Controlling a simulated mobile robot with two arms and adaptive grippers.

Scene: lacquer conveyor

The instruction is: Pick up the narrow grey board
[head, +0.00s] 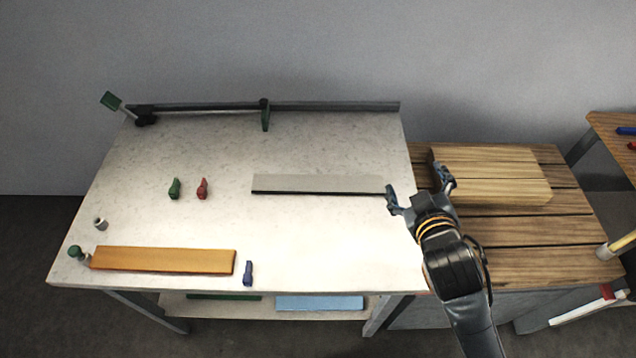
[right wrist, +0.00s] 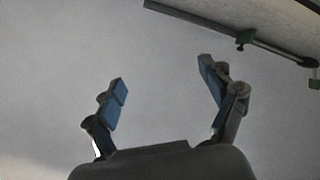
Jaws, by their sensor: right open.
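The narrow grey board (head: 320,184) lies flat on the white table, long side running left to right, in the head view. My right gripper (head: 420,185) is open, its two fingers spread at the right edge of the table near the board's right end. One fingertip shows close to that end; I cannot tell whether it touches. In the right wrist view the open jaws (right wrist: 165,95) hold nothing, and the grey board cannot be made out there. My left gripper is not in view.
An orange board (head: 165,260) lies at the table's front left. Green (head: 174,188), red (head: 202,188) and blue (head: 248,273) small pieces stand on the table. A dark rail (head: 330,106) runs along the back. A wooden block (head: 490,174) sits on the slatted table to the right.

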